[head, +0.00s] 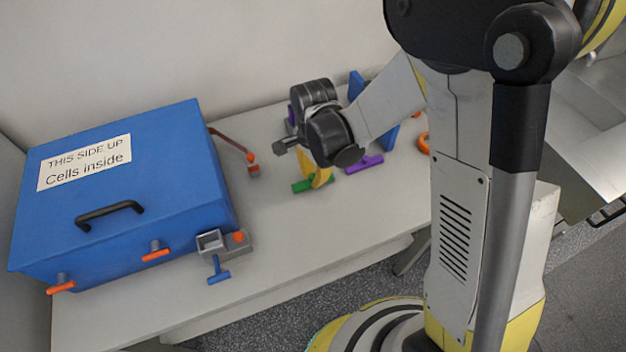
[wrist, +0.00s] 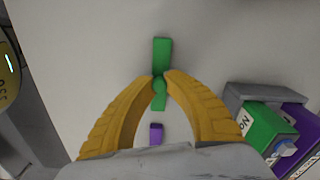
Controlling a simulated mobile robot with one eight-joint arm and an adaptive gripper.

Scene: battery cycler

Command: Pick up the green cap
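The green cap (wrist: 162,53) lies on the pale table, a bar with a round stem at its middle. In the head view the green cap (head: 314,184) shows low beneath my gripper. My gripper (wrist: 161,80) points down with its two yellow fingers curved inward. The fingertips are close together on either side of the stem and appear shut on it, though any contact is partly hidden. The cap still appears at table height. In the head view my gripper (head: 318,176) is partly covered by my wrist.
A purple cap (head: 364,163) lies close by on the table. A grey holder with a green block (wrist: 268,132) stands to the right in the wrist view. A large blue box (head: 170,180) with a black handle stands at left. A grey clamp (head: 222,243) with a blue handle is beside it.

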